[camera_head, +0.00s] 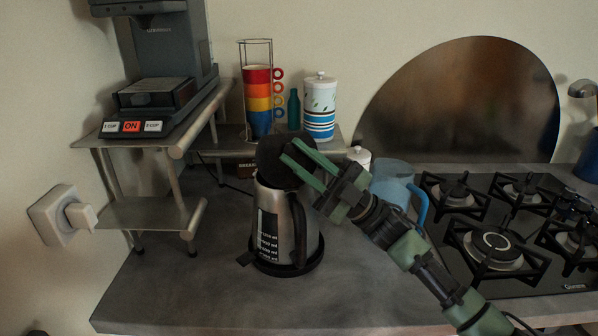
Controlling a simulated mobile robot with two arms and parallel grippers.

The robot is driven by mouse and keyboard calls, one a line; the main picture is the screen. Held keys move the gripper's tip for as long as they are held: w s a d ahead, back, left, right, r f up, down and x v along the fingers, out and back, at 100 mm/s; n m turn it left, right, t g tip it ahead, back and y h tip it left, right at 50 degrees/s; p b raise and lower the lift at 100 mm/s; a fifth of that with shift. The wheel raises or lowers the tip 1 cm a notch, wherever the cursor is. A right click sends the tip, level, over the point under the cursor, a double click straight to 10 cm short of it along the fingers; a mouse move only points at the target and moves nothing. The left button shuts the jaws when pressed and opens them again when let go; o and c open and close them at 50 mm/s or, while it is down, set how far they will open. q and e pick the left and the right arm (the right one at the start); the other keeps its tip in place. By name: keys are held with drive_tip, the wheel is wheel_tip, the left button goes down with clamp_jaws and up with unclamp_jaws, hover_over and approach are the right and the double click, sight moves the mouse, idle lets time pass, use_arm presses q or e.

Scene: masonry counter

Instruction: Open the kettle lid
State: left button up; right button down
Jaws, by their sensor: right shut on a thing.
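The kettle (271,212) is brushed metal with a black handle on its right side and a dark scale panel on its front. It stands upright on its black round base (287,270) on the counter. Its black lid (270,158) shows as a dark round disc above the body and looks tilted up; the hinge is hidden. My right gripper (290,156) comes in from the lower right with its green fingers at the lid's right side, shut on the lid. The exact contact is partly hidden. My left gripper is not in view.
A blue translucent jug (391,180) stands right of the kettle, close to my right arm. The gas hob (500,272) is farther right. A metal shelf (151,213) with a coffee machine (160,60) is at left. Stacked mugs (258,102) and a canister (320,105) stand behind. The front counter is clear.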

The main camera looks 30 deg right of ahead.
drive_tip(key=shift+s+a+f+n+g+y+b, duration=0.15)
drive_tip(key=shift+n+g+y+b, duration=0.15)
drive_tip(key=shift+n+g+y, duration=0.25)
drive_tip(key=c, duration=1.3)
unclamp_jaws()
wheel_tip(320, 180, up, 20)
